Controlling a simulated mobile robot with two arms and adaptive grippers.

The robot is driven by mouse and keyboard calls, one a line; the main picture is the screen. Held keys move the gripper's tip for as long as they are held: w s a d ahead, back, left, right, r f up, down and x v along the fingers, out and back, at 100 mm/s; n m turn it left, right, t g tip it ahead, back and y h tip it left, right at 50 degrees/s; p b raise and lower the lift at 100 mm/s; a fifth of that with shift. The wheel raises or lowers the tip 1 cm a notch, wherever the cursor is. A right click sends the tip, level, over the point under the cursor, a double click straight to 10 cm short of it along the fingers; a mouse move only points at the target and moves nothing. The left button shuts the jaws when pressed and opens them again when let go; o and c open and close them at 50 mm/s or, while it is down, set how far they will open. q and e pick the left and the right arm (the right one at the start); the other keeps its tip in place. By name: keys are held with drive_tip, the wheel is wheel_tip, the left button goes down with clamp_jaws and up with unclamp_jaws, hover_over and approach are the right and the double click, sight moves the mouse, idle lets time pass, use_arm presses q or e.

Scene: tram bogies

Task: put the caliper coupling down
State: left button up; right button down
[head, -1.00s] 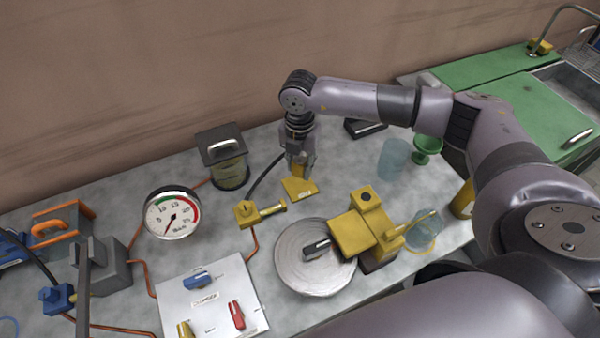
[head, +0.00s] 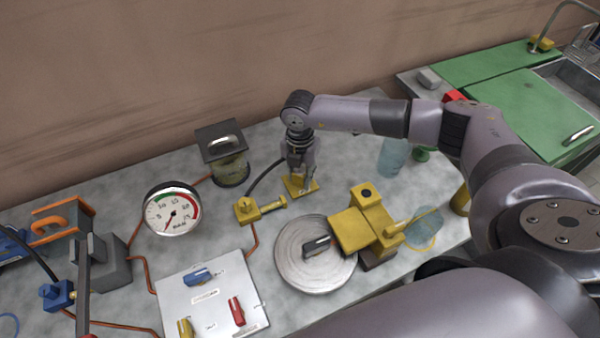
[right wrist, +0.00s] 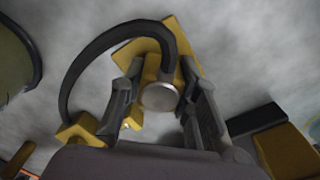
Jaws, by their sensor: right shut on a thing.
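The caliper coupling (right wrist: 160,94) is a yellow piece with a round silver end, and a black hose curves away beside it. It sits between the fingers of my right gripper (right wrist: 160,104) in the right wrist view. In the head view my right gripper (head: 299,170) points down over the worktop, and its fingers hide most of the coupling. A flat yellow plate (head: 303,188) shows just below the fingertips; I cannot tell whether it is part of the coupling or a separate rest. My left gripper is not in view.
The hose leads to a yellow valve (head: 247,209) on the grey worktop. A lidded jar (head: 230,168), a gauge (head: 172,213), a round metal disc (head: 300,275) and a yellow machine block (head: 352,232) stand around. A clear cup (head: 394,157) stands to the right.

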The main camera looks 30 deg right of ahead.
sight(300, 170)
drive_tip(key=c, duration=1.2)
unclamp_jaws()
drive_tip(key=shift+r+p, duration=0.3)
drive_tip(key=shift+r, duration=0.05)
drive_tip(key=shift+r+p, duration=0.4)
drive_tip(key=shift+r, duration=0.1)
wheel_tip(300, 170, up, 12)
drive_tip(key=b, duration=0.2)
drive_tip(key=shift+f+b, duration=0.25)
drive_tip(key=shift+b, duration=0.1)
